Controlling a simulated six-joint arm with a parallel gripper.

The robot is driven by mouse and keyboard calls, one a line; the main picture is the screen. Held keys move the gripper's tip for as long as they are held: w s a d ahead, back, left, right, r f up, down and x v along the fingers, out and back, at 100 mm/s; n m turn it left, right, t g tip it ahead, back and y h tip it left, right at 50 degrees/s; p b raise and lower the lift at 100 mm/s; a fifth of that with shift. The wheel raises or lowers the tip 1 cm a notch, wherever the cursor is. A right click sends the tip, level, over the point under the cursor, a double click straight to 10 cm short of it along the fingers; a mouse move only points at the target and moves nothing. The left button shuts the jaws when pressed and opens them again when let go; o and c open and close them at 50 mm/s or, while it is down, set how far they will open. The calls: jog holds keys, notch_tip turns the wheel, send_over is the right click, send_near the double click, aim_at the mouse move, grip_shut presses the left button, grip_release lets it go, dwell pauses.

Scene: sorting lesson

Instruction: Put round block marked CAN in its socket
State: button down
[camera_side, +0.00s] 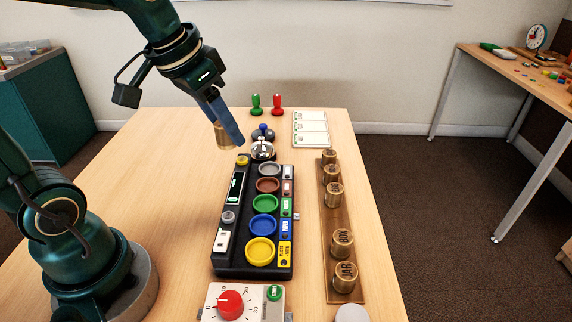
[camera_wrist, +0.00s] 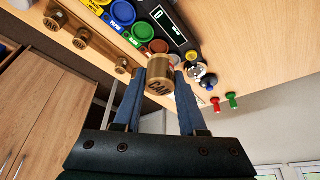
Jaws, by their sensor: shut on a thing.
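My gripper (camera_side: 224,126) is shut on a brass-coloured round block (camera_side: 222,138), held in the air above the table behind the far end of the socket board. In the wrist view, the block (camera_wrist: 159,76) sits between the two blue fingers of my gripper (camera_wrist: 161,82), with CAN readable on its face. The black socket board (camera_side: 224,262) has a column of round sockets: grey (camera_side: 269,169), brown (camera_side: 268,185), green (camera_side: 265,204), blue (camera_side: 262,228) and yellow (camera_side: 260,251).
A wooden rack (camera_side: 330,222) right of the board holds several similar blocks, with a gap mid-row. A silver bell (camera_side: 263,151) stands close behind the board. Green (camera_side: 256,105) and red (camera_side: 277,104) stamps stand farther back. A red dial box (camera_side: 230,303) sits in front.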

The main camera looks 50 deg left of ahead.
dwell(0.3)
jog(key=shift+w+a+f+n+y, duration=0.15)
jog(key=shift+a+n+y, duration=0.15)
jog(key=shift+n, duration=0.4)
jog(key=shift+f+n, duration=0.2)
jog(key=shift+n, duration=0.3)
jog(key=s+d+f+m, duration=0.1)
jog(key=s+d+f, duration=0.15)
jog(key=d, duration=0.35)
jog(key=s+d+f+m, duration=0.1)
jog(key=d+f, duration=0.3)
jog(key=d, duration=0.2)
jog(key=shift+s+a+f, duration=0.1)
jog(key=shift+s+f, duration=0.05)
jog(key=shift+f, duration=2.45)
jog(key=shift+f, duration=0.45)
jog(key=c, duration=0.8)
grip_release()
jog(key=shift+o, duration=0.2)
